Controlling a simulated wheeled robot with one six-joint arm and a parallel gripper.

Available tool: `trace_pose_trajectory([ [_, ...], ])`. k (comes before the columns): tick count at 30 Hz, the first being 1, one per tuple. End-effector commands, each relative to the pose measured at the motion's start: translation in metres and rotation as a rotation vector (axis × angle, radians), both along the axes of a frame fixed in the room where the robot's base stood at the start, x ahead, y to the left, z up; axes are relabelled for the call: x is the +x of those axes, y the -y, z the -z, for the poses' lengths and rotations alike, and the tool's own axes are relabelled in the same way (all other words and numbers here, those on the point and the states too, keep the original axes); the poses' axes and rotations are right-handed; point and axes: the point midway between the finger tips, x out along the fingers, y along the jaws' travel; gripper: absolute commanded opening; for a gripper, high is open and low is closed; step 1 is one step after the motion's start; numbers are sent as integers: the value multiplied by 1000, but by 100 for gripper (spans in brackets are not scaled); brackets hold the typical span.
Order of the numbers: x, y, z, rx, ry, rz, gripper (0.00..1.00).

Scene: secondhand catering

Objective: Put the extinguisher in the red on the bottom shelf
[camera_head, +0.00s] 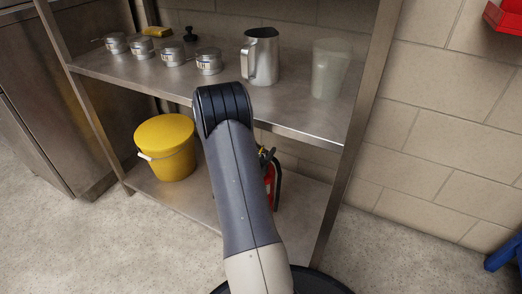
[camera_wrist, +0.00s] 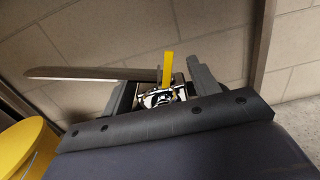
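The red fire extinguisher (camera_head: 270,178) is on or just above the bottom shelf (camera_head: 205,205) in the head view, partly hidden behind my arm. Its black hose or handle shows at its right side. In the wrist view, the metal valve head (camera_wrist: 160,97) with an upright yellow tag or pin (camera_wrist: 168,68) is between the two dark fingers of my gripper (camera_wrist: 163,92). The fingers stand apart on either side of it. Whether they press on it is not clear. In the head view my gripper is hidden behind my arm.
A yellow lidded bucket (camera_head: 166,148) stands left on the bottom shelf, also in the wrist view (camera_wrist: 22,150). The upper shelf (camera_head: 300,118) holds several tins, a metal jug (camera_head: 262,56) and a translucent beaker (camera_head: 329,68). A shelf post (camera_head: 362,115) is at right. A red bin (camera_head: 505,18) is upper right.

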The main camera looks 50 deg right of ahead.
Motion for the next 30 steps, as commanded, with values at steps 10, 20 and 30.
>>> trace_pose_trajectory([
  [10, 0, 0, 0, 0, 0, 0, 67],
  [20, -11, -43, -5, 2, -6, -6, 67],
  [30, -29, -102, -3, 1, -3, -4, 67],
])
